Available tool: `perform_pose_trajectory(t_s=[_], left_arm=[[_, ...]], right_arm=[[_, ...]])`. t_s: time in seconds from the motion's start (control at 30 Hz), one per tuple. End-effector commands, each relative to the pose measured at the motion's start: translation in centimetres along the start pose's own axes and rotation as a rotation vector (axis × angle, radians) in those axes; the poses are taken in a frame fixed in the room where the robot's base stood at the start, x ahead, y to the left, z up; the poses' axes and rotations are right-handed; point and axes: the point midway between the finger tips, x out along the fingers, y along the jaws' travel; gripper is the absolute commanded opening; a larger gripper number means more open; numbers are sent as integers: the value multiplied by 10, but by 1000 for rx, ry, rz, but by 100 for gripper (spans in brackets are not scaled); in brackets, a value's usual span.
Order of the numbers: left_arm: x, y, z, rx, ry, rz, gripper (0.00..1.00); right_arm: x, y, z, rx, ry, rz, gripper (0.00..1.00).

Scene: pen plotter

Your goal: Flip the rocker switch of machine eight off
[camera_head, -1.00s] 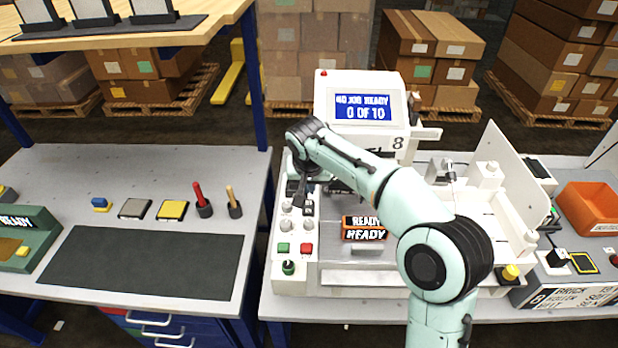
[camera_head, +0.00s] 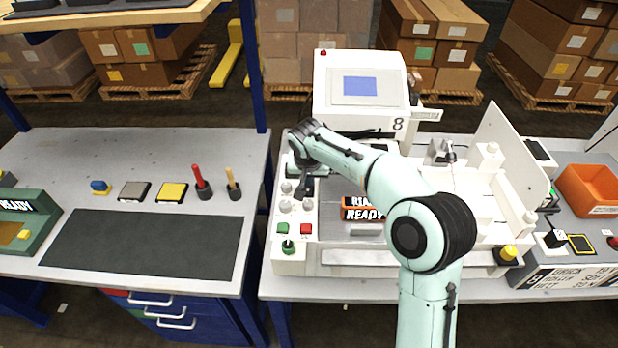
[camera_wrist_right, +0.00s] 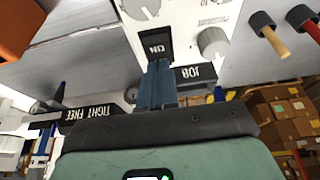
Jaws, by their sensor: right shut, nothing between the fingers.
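Machine eight (camera_head: 405,97) is a white machine on the right-hand bench, marked with a black 8. Its screen (camera_head: 360,87) is a plain blue with no readable text. My right gripper (camera_head: 304,192) is over the control panel at the machine's left side, fingers pointing down, shut and empty. In the right wrist view, the black rocker switch (camera_wrist_right: 157,43) with light lettering sits on the white panel. The shut fingertips (camera_wrist_right: 158,66) are right at its near end; I cannot tell whether they touch it. In the head view my gripper and wrist largely hide the switch. My left gripper is out of view.
Grey knobs (camera_head: 285,206), a green button (camera_head: 282,228), a red button (camera_head: 306,229) and a green-capped lever (camera_head: 288,246) are close by on the panel. An orange-framed READY sign (camera_head: 363,208) is to the right. The left bench (camera_head: 130,150) holds small tools and pads.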

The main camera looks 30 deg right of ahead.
Motion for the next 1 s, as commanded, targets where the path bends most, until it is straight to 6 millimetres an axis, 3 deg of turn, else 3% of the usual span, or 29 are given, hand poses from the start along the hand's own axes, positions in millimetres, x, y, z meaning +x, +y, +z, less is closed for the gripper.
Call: perform_pose_trajectory(t_s=[0.6,1.0], left_arm=[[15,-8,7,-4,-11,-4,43],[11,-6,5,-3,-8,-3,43]], right_arm=[[2,1,23,-3,-25,10,0],[-3,1,20,-3,-24,9,0]])
